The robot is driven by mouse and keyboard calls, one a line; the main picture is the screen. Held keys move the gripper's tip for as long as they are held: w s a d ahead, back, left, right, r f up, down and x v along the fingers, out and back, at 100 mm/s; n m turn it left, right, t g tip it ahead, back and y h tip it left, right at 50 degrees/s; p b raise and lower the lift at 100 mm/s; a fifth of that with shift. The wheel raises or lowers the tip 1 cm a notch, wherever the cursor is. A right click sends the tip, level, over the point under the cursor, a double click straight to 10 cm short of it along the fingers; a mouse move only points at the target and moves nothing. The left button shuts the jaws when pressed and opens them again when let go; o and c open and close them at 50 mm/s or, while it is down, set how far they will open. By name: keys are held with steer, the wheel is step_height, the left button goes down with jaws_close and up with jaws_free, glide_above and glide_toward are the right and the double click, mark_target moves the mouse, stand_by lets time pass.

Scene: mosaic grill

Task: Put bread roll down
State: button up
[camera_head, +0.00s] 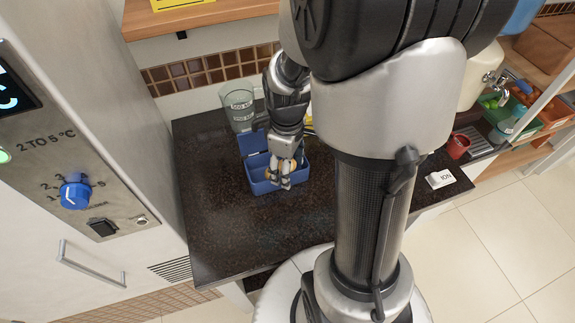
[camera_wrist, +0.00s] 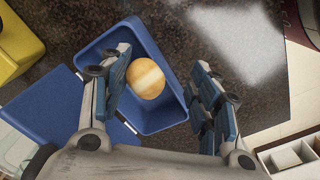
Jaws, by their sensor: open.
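The bread roll (camera_wrist: 147,79) is round and golden with a pale band across it. In the wrist view it lies inside a blue lunch box (camera_wrist: 160,124) with its lid open. My gripper (camera_wrist: 160,90) is open, its two fingers on either side of the roll. The left finger is very close to the roll, and I cannot tell whether it touches. The right finger is clearly apart from it. In the head view my gripper (camera_head: 279,180) reaches down into the blue box (camera_head: 254,168), and the roll is mostly hidden behind the fingers.
The box stands on a dark speckled counter (camera_head: 215,222). A clear measuring jug (camera_head: 238,108) stands behind it. A yellow object (camera_wrist: 18,42) is at the left in the wrist view. A red cup (camera_head: 457,146) and a white box (camera_head: 440,179) stand to the right. The counter's front left is clear.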

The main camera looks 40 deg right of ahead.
step_height(320, 180, up, 13)
steer(key=p, duration=0.4)
steer(key=s+a+r+m+t, duration=0.4)
steer(key=s+a+r+m, duration=0.2)
steer(key=s+a+r, duration=0.3)
steer(key=s+a, duration=0.2)
steer(key=a, duration=0.1)
steer(key=shift+t, duration=0.3)
steer(key=shift+c, duration=0.2)
stand_by(0.3)
